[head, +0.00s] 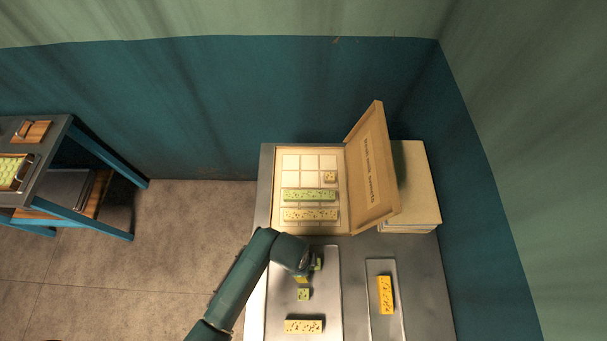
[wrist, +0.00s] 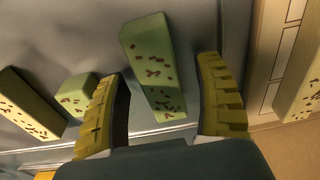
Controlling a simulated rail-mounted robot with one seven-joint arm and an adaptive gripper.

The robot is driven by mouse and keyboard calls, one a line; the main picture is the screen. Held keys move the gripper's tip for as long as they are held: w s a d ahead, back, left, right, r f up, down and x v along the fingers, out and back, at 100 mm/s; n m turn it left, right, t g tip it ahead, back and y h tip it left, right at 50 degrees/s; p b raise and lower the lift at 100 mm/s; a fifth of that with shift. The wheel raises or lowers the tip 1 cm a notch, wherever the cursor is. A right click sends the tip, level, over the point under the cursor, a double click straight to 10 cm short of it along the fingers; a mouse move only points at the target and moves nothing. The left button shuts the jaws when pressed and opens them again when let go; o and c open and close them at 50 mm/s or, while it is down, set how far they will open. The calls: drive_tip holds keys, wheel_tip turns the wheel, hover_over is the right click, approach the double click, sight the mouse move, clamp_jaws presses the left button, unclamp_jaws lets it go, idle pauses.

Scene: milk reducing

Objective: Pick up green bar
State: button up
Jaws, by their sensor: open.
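In the wrist view a green bar (wrist: 150,62) with dark specks lies on the metal tray, between the two yellow fingers of my gripper (wrist: 163,70). The fingers are apart, with a visible gap on the right side; I cannot tell how far below the tips the bar lies. In the head view my gripper (head: 302,278) is over the left tray, and the arm hides most of this bar. Another green speckled bar (head: 310,195) lies in the open box.
A small green cube (head: 303,294) and a pale yellow bar (head: 303,326) lie on the left tray (head: 325,310). The open box (head: 265,205) also holds a yellow bar (head: 310,214) and a small piece (head: 329,177). An orange bar (head: 385,295) lies on the right tray.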

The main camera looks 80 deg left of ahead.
drive_tip(key=shift+f, duration=0.15)
drive_tip(key=shift+c, duration=0.3)
clamp_jaws()
